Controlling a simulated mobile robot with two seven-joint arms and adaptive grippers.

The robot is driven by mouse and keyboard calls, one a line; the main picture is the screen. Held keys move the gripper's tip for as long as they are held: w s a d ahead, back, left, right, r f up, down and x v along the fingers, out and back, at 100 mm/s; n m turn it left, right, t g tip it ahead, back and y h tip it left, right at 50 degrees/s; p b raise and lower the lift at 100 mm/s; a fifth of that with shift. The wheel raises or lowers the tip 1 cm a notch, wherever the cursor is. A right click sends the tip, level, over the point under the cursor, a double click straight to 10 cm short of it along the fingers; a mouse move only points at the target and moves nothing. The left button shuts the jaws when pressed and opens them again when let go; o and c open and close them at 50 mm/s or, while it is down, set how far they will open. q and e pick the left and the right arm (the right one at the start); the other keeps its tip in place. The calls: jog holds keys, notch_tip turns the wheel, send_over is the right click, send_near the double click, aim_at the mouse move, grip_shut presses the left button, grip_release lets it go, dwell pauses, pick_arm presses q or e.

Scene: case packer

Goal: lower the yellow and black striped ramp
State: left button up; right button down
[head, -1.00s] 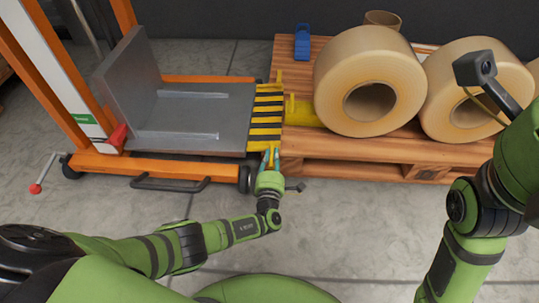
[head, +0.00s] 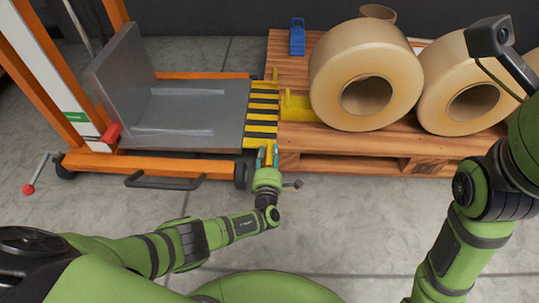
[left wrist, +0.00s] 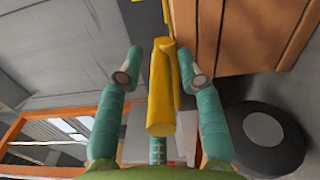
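The yellow and black striped ramp (head: 262,112) lies between the grey lift platform and the wooden pallet in the head view. Its exact tilt is hard to tell. My left gripper (head: 268,156) is at the ramp's near end, with its fingers pointing at it. In the left wrist view a yellow bar (left wrist: 162,90) runs between the two teal fingers of my left gripper (left wrist: 161,78). The fingers are spread, with a gap seen on the left side; contact on the right side is unclear. My right arm shows at the right, but its gripper is not seen.
The orange lift has a grey platform (head: 195,108) left of the ramp, and a dark wheel (left wrist: 265,138) close to my left gripper. The pallet (head: 345,152) at right carries big tan rolls (head: 340,70) and a blue object (head: 297,37). Floor in front is clear.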

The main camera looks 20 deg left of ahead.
pick_arm(q)
jog(key=shift+s, duration=0.15)
jog(key=shift+r, duration=4.95)
jog(key=shift+d, duration=0.1)
